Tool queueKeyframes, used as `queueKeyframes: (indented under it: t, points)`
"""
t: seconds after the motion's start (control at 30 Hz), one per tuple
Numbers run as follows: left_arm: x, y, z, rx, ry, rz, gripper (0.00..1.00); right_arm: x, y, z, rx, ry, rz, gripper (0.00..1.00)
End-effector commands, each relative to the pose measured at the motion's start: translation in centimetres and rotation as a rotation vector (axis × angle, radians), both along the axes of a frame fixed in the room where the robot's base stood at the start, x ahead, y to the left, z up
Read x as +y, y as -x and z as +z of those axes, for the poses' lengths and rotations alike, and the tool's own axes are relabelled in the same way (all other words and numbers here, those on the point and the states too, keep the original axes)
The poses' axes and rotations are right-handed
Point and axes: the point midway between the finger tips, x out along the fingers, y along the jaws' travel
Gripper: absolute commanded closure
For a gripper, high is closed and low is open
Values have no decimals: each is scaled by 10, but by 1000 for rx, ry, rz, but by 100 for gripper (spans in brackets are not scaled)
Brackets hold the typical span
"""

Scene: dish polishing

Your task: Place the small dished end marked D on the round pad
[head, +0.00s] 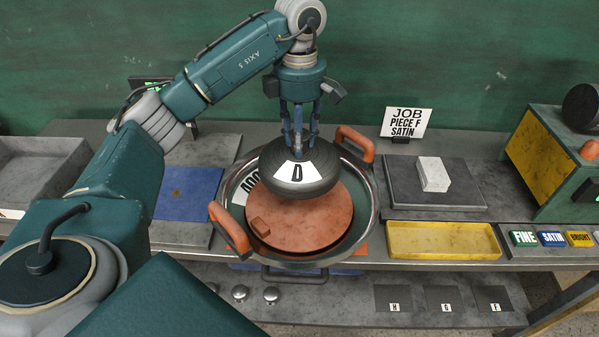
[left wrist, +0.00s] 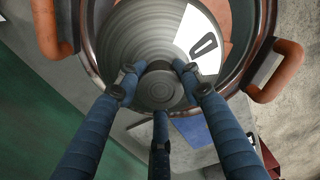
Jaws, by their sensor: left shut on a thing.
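The small dished end marked D (head: 300,178) is a dark grey domed disc with a white label patch. My left gripper (head: 300,148) is shut on its top middle, with blue fingers pointing down. In the left wrist view the fingers of my left gripper (left wrist: 160,85) close around the centre knob of the dished end (left wrist: 140,40). The round pad (head: 310,222) is orange-brown and lies in a round metal tray (head: 226,190) with orange handles. The dished end overlaps the pad's back part; I cannot tell whether it touches it. My right gripper is not in view.
A yellow tray (head: 440,240) and a grey plate with a white block (head: 433,174) stand to the right. A sign (head: 405,122) reads JOB PIECE F SATIN. A blue mat (head: 188,193) lies left of the tray.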

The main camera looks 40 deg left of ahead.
Motion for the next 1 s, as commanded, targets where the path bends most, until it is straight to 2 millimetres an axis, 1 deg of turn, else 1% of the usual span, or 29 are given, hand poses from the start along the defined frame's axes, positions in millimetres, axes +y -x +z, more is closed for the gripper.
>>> queueKeyframes:
  t: [0.03,0.07,0.1,0.23,0.37,0.57,0.67,0.8,1.0]
  points:
    - [-1,1,-11,2,3,-1,100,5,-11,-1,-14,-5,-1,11]
    - [-1,1,-17,1,4,0,100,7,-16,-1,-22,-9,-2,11]
    - [0,1,-21,2,1,2,100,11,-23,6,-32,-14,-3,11]
    - [0,1,-42,-1,2,1,100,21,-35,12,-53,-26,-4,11]
    - [0,-1,-54,-4,1,1,100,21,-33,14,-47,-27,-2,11]
    - [0,0,-66,-2,2,0,100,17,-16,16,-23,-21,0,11]
    - [0,0,-79,-1,2,1,100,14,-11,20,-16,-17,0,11]
    - [0,0,-94,-3,1,2,100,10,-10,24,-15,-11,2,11]
    - [0,-1,-96,-5,1,1,100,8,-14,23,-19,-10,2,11]
